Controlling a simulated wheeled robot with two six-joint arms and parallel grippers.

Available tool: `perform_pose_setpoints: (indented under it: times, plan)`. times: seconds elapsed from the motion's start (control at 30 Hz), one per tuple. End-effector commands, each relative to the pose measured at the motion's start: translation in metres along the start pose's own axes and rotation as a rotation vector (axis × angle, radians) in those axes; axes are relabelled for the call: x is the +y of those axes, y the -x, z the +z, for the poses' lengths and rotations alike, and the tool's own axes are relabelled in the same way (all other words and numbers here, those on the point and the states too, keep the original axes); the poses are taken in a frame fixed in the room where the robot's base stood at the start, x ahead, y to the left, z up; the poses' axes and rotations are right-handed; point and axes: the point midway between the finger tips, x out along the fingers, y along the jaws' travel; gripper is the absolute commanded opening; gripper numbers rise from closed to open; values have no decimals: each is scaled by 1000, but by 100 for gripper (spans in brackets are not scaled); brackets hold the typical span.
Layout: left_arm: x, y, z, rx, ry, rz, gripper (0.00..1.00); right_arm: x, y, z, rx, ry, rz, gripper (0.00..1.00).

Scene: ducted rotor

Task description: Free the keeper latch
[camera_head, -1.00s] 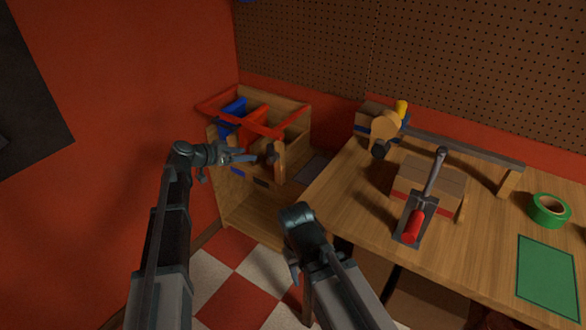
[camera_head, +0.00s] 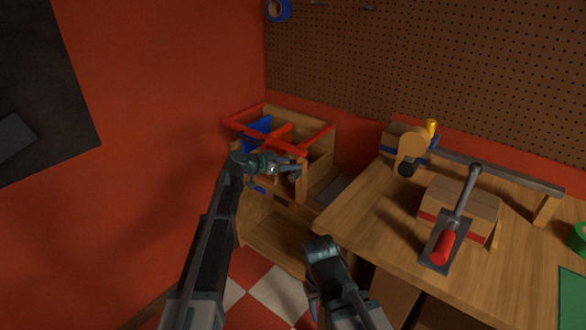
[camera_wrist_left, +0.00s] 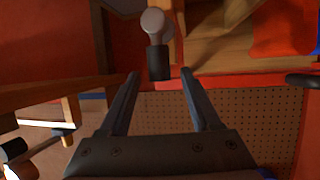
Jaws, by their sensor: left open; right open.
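I cannot tell for sure which part is the keeper latch. A round metal knob (camera_wrist_left: 153,22) on a short dark stem (camera_wrist_left: 158,62) shows in the left wrist view, just ahead of and between my left fingertips, not gripped. In the head view my left gripper (camera_head: 292,167) is at the front of the red-rimmed wooden box (camera_head: 262,205), by its wooden post (camera_head: 301,182). It is open and hides the small dark part there. My right gripper (camera_head: 312,296) is open and low, in front of the bench, its fingers partly hidden by its wrist.
A red wall (camera_head: 150,150) stands left. The box has blue and red inner parts.

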Motion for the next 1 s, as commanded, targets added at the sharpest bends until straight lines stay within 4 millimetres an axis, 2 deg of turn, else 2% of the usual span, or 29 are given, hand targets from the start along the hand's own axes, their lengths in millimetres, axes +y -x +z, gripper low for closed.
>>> perform_pose_setpoints:
  times: [0.03, 0.2, 0.57, 0.9, 0.93, 1.0]
  plan:
    - [-1, -8, 2, 0, 0, 0, 64, 0, -5, 0, 0, 0, 0, 50]
    - [0, -20, 0, 0, 1, 1, 64, -1, -8, 0, 0, 0, 0, 50]
    - [0, -23, 0, 0, 1, 0, 64, -1, -8, 0, 0, 0, 0, 50]
    - [0, -22, 0, 0, 1, 0, 5, -1, -8, 0, 0, 0, 0, 50]
    - [0, -22, 0, 0, 1, 0, 0, -1, -8, 0, 0, 0, 0, 50]
    - [0, -22, 0, 0, 1, 0, 0, -1, -8, 0, 0, 0, 0, 50]
